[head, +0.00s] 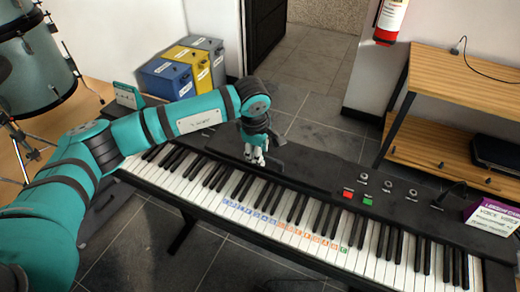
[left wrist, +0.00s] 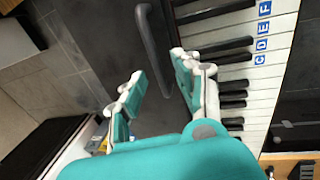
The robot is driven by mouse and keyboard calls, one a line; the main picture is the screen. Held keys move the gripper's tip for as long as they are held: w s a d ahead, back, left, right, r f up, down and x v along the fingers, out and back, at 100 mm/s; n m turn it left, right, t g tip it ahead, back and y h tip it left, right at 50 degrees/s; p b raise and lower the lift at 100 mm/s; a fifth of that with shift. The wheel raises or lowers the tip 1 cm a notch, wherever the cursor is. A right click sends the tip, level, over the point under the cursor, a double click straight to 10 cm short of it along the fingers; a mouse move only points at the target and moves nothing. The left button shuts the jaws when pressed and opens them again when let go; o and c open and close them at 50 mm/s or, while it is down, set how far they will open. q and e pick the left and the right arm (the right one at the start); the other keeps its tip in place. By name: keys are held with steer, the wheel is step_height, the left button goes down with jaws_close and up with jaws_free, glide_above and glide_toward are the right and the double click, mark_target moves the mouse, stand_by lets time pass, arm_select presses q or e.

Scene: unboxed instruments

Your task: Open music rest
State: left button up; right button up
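The music rest is hard to make out in the head view. A dark bar (head: 279,138), which may be part of it, shows at the keyboard's back edge just right of my left gripper (head: 256,158). In the left wrist view a dark curved bar (left wrist: 153,50), likely the same part, lies just beyond the fingertips. My left gripper also shows in the left wrist view (left wrist: 156,78), with its two fingers apart and nothing between them. It is over the back of the keyboard (head: 310,187). I cannot tell whether it touches the bar. My right gripper is not in view.
A purple box (head: 490,215) stands on the keyboard's right end, beyond several knobs. Coloured bins (head: 190,68) and a drum (head: 35,65) are at the back left. A wooden shelf (head: 455,80) stands behind at the right. Tiled floor is clear behind the keyboard.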

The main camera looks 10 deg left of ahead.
arm_select(q)
steer(key=shift+c, duration=0.3)
jaws_close()
steer(key=shift+r, duration=0.1)
